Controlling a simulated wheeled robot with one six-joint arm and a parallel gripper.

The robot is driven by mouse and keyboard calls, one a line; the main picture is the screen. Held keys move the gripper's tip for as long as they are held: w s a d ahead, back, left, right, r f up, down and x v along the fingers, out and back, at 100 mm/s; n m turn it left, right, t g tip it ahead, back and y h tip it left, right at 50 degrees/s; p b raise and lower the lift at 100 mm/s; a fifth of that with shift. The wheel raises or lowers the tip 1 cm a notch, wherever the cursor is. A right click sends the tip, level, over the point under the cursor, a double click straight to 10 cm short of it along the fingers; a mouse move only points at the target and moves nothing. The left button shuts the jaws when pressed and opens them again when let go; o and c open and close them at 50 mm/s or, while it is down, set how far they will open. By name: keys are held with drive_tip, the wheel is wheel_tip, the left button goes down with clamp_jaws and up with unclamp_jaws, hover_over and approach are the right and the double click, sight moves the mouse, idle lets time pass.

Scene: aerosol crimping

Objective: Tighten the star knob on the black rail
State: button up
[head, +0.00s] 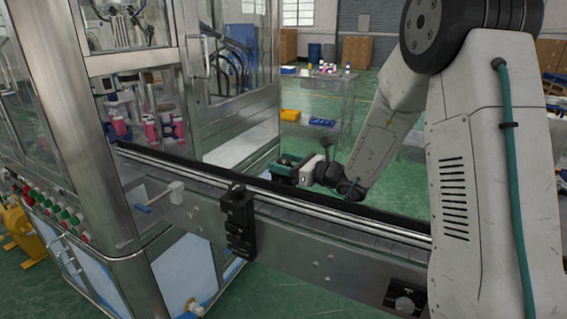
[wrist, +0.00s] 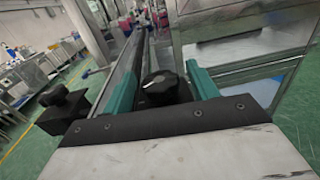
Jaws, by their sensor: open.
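The star knob (wrist: 160,88) is a black round knob with a pale mark on its top. In the wrist view it lies between the two teal fingers of my gripper (wrist: 165,66), which is open, with gaps visible on both sides. I cannot tell how deep the knob sits between the fingers. The knob is hard to make out there. The black rail also runs away ahead in the wrist view (wrist: 131,62).
A black clamp block (head: 238,222) is fixed to the conveyor's near side; a similar black block with a knob stands left in the wrist view (wrist: 64,110). A glass-walled machine (head: 215,75) holds pink-and-white containers.

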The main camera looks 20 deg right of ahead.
sight(290, 163)
drive_tip(key=v, duration=0.7)
drive_tip(key=shift+s+d, duration=0.2)
drive_tip(key=shift+w, duration=0.1)
drive_tip(key=w+d+n+g+y, duration=0.2)
drive_tip(key=w+n+g+y, duration=0.35)
drive_tip(key=n+g, duration=0.5)
drive_tip(key=shift+m+g+y, duration=0.35)
drive_tip(key=shift+m+g, duration=0.4)
drive_tip(key=shift+g, duration=0.2)
drive_tip(key=a, duration=0.7)
drive_tip(key=shift+w+a, duration=0.1)
drive_tip(key=c, duration=1)
